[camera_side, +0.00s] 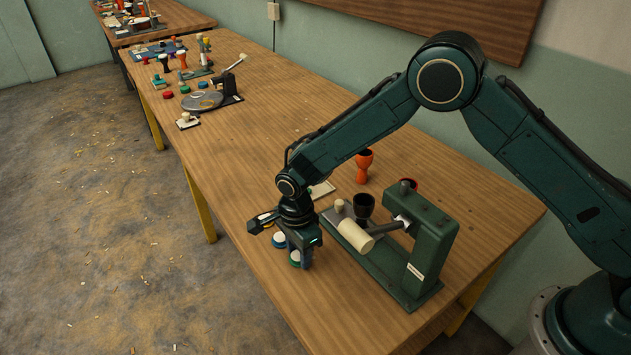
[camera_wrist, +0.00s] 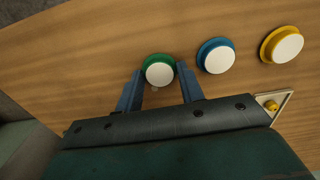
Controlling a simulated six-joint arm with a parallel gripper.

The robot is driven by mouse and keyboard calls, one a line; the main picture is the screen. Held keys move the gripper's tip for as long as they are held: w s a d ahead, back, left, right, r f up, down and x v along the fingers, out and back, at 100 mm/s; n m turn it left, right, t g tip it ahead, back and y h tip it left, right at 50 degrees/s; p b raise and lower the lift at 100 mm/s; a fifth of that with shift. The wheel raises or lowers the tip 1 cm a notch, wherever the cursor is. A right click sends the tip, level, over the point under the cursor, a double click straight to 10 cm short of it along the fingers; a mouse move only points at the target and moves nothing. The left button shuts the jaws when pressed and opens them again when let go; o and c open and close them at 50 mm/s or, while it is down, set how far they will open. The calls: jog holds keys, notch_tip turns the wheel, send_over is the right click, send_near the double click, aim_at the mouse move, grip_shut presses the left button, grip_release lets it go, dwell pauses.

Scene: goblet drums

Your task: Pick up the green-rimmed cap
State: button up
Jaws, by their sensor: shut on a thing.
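The green-rimmed cap (camera_wrist: 159,69), with a white round top, sits between the two fingers of my gripper (camera_wrist: 159,76) in the wrist view. Both fingertips touch its sides, and the gripper is shut on it. In the side view, my gripper (camera_side: 296,256) points down near the table's front edge, and the cap (camera_side: 295,257) shows between the fingers. I cannot tell whether the cap is on the table or just above it. A blue-rimmed cap (camera_wrist: 216,56) and a yellow-rimmed cap (camera_wrist: 282,45) lie to the right in the wrist view.
A green machine (camera_side: 425,250) with a cream roller (camera_side: 356,236) stands right of my gripper. A black goblet (camera_side: 364,207) and an orange goblet (camera_side: 363,165) stand behind. A grey disc fixture (camera_side: 202,100) is farther back. The table between is mostly clear.

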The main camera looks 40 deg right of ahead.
aim_at(298, 255)
jog(key=shift+r, duration=0.15)
notch_tip(298, 255, up, 20)
dwell(0.7)
jog(key=shift+d, duration=0.1)
dwell(0.4)
